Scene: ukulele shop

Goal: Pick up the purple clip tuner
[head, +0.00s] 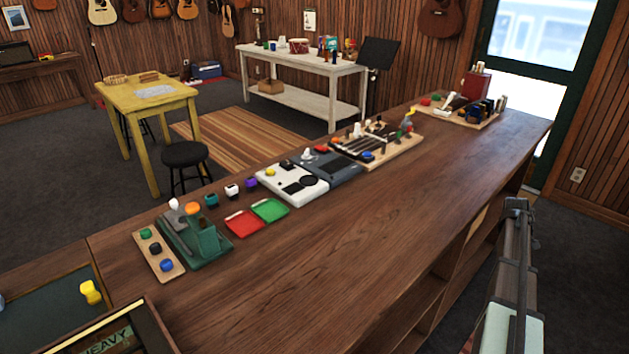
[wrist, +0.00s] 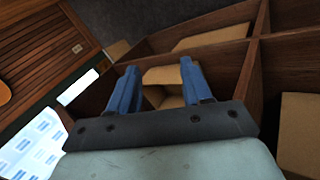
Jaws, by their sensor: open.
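The purple clip tuner (head: 251,184) is a small purple block on the far edge of the long wooden counter (head: 350,250) in the head view. It stands in a short row with a white one (head: 232,191) and a teal one (head: 211,199), behind the red and green trays. My gripper (head: 516,203) is at the right, past the counter's near side and far from the tuner. In the wrist view, my gripper (wrist: 158,85) shows two blue fingers, apart with nothing between them. It faces shelf compartments with cardboard boxes. The tuner is not in the wrist view.
A red tray (head: 244,223) and a green tray (head: 270,210) lie in front of the tuners. A green device (head: 195,238) stands left, a white-and-grey device (head: 293,183) right. The counter's near half is clear. Cardboard boxes (wrist: 210,37) sit in the shelves.

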